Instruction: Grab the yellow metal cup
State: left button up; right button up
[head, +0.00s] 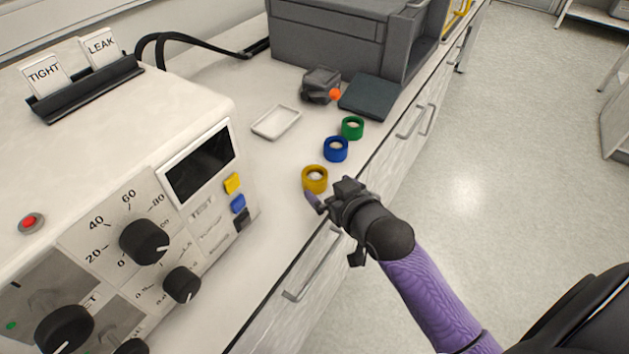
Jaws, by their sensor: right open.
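The yellow cup (315,179) is a short ring-shaped cup standing upright on the white bench near its front edge. My right gripper (318,198) is just in front of the cup, at the bench edge. One purple fingertip shows close to the cup's near side; the other finger is hidden behind the gripper body. The jaws are open and I see nothing held. I cannot tell whether the fingertip touches the cup. My left gripper does not show.
A blue cup (336,149) and a green cup (352,128) stand in a row behind the yellow one. A small white tray (276,122) lies to the left. A large instrument with knobs (150,180) fills the left. A dark grey box (345,40) stands at the back.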

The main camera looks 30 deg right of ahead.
aim_at(311, 170)
jog(key=b+x, duration=0.3)
jog(key=x, duration=0.4)
jog(key=shift+w, duration=0.15)
jog(key=shift+r, duration=0.1)
jog(key=c, duration=1.2)
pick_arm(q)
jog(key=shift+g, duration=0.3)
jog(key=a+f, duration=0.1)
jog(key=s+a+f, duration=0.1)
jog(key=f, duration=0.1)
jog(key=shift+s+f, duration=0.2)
pick_arm(e)
jog(key=shift+r, duration=0.1)
jog(key=shift+c, duration=0.2)
